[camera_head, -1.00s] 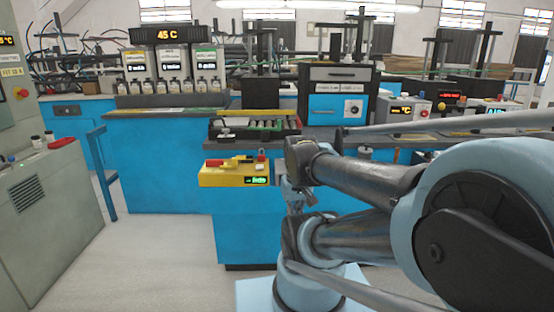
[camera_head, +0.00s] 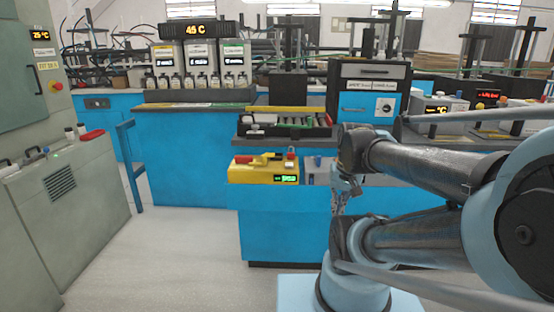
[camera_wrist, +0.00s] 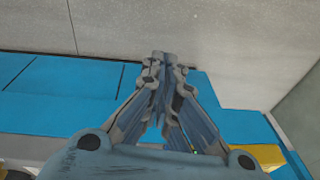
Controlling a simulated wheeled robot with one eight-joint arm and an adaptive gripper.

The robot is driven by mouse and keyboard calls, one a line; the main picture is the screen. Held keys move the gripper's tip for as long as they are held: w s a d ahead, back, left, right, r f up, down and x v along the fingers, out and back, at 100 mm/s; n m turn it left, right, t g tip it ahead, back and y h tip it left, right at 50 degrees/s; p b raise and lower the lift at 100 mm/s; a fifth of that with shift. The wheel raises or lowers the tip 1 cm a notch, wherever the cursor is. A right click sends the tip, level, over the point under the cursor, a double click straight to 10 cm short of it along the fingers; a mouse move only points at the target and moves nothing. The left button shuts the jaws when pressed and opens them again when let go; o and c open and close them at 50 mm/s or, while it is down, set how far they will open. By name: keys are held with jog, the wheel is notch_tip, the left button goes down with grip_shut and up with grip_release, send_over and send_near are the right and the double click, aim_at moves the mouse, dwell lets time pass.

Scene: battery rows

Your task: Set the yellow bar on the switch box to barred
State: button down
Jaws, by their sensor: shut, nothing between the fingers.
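The yellow switch box (camera_head: 264,170) sits on the front edge of the blue bench in the head view. It has a yellow bar (camera_head: 262,159) lying along its top, red parts beside the bar and a small green-lit display (camera_head: 286,179) whose text I cannot read. My gripper (camera_head: 340,200) hangs to the right of the box, apart from it and partly hidden by my arm. In the wrist view my gripper (camera_wrist: 161,58) is shut and empty, pointing past the blue bench towards the floor. A yellow piece (camera_wrist: 258,156), probably the box, shows at the lower right.
A black tray (camera_head: 252,129) of battery cells stands behind the box. A blue and black cabinet (camera_head: 352,104) is at the back right. A grey-green machine (camera_head: 88,200) stands at the left. The floor (camera_head: 190,240) between it and the bench is clear.

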jog(key=w+a+r+m+g+y, duration=0.1)
jog(key=w+a+r+m+y, duration=0.35)
jog(key=w, duration=0.75)
jog(key=w+a+r+m+g+y, duration=0.1)
jog(key=w+a+r+m+y, duration=0.1)
jog(key=w+a+r+m, duration=0.7)
jog(key=m+g+y, duration=0.1)
jog(key=m+y, duration=0.1)
send_near(266, 166)
jog(key=x, duration=0.2)
jog(key=w+x, duration=0.1)
jog(key=x, duration=0.1)
jog(key=shift+a+f, duration=0.15)
jog(key=shift+f, duration=0.1)
jog(key=shift+a, duration=1.4)
jog(key=shift+r, duration=0.1)
